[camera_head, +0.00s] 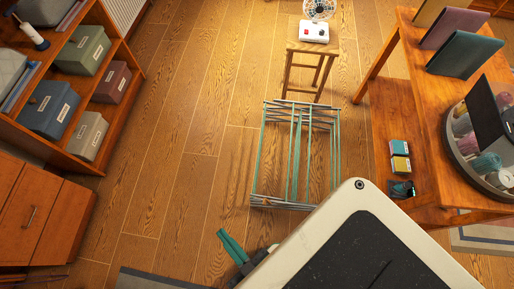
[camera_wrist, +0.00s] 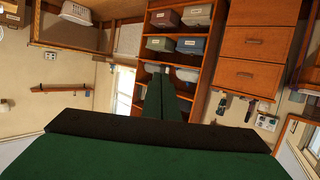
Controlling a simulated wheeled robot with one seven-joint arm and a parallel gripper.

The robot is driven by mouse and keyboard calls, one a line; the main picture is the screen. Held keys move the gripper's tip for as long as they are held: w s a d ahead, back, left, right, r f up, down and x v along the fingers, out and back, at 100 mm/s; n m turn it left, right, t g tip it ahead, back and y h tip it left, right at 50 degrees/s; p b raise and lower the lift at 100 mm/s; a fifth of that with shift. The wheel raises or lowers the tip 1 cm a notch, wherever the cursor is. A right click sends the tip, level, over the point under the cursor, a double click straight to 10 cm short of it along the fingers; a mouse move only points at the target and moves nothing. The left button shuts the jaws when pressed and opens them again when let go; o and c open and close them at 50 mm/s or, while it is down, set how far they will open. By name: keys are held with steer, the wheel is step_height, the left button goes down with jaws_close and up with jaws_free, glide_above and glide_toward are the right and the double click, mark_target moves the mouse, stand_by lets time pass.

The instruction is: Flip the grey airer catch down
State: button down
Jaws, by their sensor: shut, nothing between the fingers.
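The airer (camera_head: 253,160), a frame of thin teal and grey rods, stands on the wooden floor near the middle of the head view. Its grey catch is too small to make out there. My gripper (camera_head: 221,235) shows at the bottom of the head view, below and left of the airer in the picture and apart from it. Its green fingers are together with nothing between them. They also show in the wrist view (camera_wrist: 160,80), pointing towards shelves. The airer is not seen in the wrist view.
A small wooden stool (camera_head: 315,47) bearing a white box stands beyond the airer. A wooden table (camera_head: 400,105) is to the right. Shelves with boxes (camera_head: 118,80) and a drawer cabinet (camera_head: 40,215) line the left. The floor (camera_head: 185,130) between cabinet and airer is clear.

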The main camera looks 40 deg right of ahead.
steer(key=w+d+f+n+g+h, duration=0.1)
steer(key=w+d+f+n+g, duration=0.15)
steer(key=f, duration=0.95)
steer(key=w+d+f+n+g+h, duration=0.1)
steer(key=w+d+f+g, duration=0.25)
steer(key=f, duration=0.95)
steer(key=w+d+f+n+g+h, duration=0.15)
steer(key=f+g, duration=0.25)
steer(key=f, duration=0.8)
steer(key=w+d+f+n+g, duration=0.2)
steer(key=w+d+f+g, duration=0.2)
steer(key=f, duration=0.2)
steer(key=w+d+r+g, duration=0.2)
steer(key=w+r+g, duration=0.2)
steer(key=g, duration=0.1)
steer(key=shift+w+d+n+g+h, duration=0.3)
steer(key=shift+h, duration=0.05)
steer(key=shift+f, duration=0.1)
steer(key=s+d+f, duration=0.6)
steer(key=s+f, duration=0.1)
